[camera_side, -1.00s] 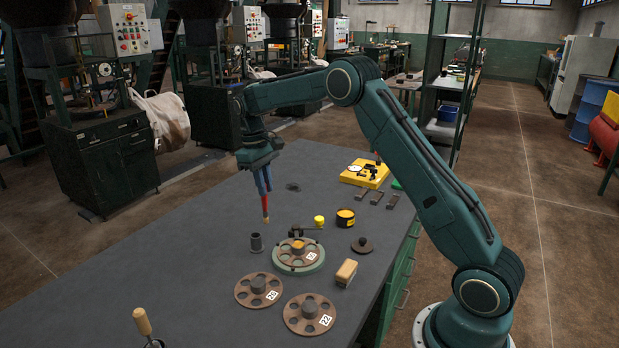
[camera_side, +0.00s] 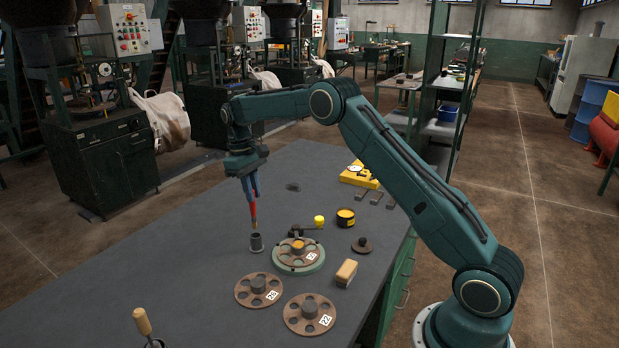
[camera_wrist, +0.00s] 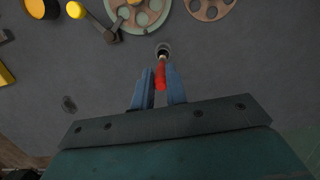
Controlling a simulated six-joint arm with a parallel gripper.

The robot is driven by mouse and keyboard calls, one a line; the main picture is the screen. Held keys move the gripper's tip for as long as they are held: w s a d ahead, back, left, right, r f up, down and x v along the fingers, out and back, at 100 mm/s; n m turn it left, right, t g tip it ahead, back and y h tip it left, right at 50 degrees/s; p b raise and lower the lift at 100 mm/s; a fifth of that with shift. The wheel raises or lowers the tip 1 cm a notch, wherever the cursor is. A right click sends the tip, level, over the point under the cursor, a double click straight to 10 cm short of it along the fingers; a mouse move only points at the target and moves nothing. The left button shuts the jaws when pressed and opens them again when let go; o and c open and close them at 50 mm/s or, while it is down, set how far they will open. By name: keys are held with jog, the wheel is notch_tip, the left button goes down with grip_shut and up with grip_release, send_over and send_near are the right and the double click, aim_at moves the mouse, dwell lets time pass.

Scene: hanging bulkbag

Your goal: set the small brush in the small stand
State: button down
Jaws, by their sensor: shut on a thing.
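The small brush (camera_side: 253,215) has a red handle and a pale tip that points down. My gripper (camera_side: 251,198) is shut on its handle, with blue fingers on both sides. The small stand (camera_side: 256,244) is a short dark cup standing upright on the bench. The brush's tip is at or just above the stand's mouth; I cannot tell whether it is inside. In the wrist view the red brush (camera_wrist: 160,78) lies between the fingers (camera_wrist: 158,82), and its tip overlaps the opening of the stand (camera_wrist: 162,48).
A green-based disc (camera_side: 298,262) stands right of the stand, with a crank with a yellow knob (camera_side: 319,220) behind it. Two brown discs (camera_side: 258,291) (camera_side: 310,315) lie in front. A tan block (camera_side: 346,272) and a yellow-black tin (camera_side: 345,217) are further right.

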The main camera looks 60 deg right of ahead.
aim_at(253, 208)
jog(key=shift+f, duration=3.25)
jog(key=c, duration=1.3)
grip_release()
jog(key=shift+c, duration=0.2)
jog(key=shift+r, duration=3.55)
jog(key=shift+r, duration=0.1)
